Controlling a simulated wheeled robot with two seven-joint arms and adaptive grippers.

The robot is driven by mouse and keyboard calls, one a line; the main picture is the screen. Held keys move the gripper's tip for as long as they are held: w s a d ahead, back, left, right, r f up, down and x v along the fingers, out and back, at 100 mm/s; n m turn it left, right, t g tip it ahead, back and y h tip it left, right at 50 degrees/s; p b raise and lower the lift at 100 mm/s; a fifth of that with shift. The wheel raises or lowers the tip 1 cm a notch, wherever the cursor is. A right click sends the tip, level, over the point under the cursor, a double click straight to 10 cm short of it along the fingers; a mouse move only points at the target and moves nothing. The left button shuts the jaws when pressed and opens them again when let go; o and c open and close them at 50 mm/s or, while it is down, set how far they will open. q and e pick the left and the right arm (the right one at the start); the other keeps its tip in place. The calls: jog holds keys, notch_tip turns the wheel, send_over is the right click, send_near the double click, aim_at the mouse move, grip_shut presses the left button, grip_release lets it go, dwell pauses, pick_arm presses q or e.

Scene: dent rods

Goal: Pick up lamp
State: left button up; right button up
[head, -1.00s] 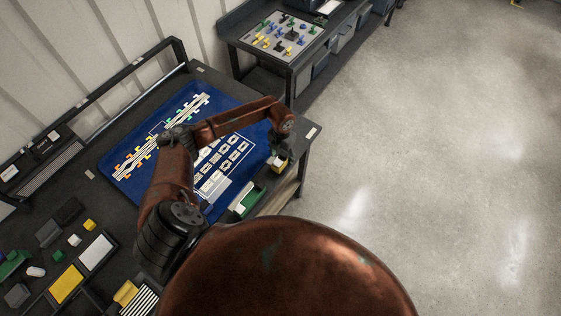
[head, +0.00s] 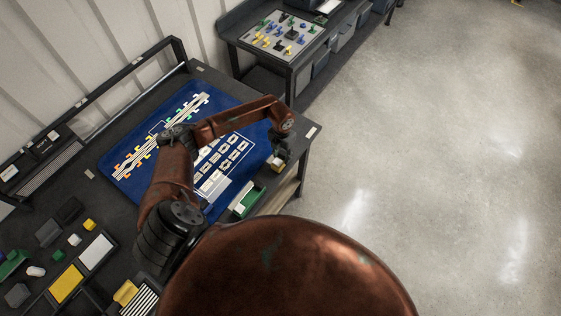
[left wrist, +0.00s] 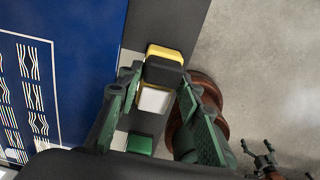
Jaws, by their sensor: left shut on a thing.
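My left gripper (head: 279,162) is over the right end of the dark workbench. In the left wrist view its two green fingers (left wrist: 155,100) are closed in on both sides of a small block with a black top, a yellow rim and a white face (left wrist: 164,70). I take this block to be the lamp; its yellow and white part also shows in the head view (head: 277,166), under the gripper. The fingertips hide its sides. My right gripper (left wrist: 262,158) seems to show small at the lower right of the left wrist view.
A blue mat (head: 125,160) with printed cards covers the bench's middle. Several small blocks and trays lie at the lower left. Another bench (head: 290,56) stands behind; open floor lies right.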

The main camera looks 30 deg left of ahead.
aim_at(281, 159)
pick_arm(q)
jog(key=shift+w+r, duration=0.1)
jog(key=shift+r, duration=0.25)
jog(key=r+b, duration=0.1)
jog(key=r, duration=0.1)
jog(key=shift+s+r+b, duration=0.2)
jog(key=shift+r+b, duration=0.1)
jog(key=shift+b, duration=0.05)
jog(key=s+d+r+b, duration=0.2)
jog(key=s+d+r, duration=0.3)
jog(key=s+r, duration=0.4)
jog(key=s, duration=0.4)
jog(key=shift+r+b, duration=0.35)
jog(key=shift+w, duration=0.1)
jog(key=shift+r, duration=0.1)
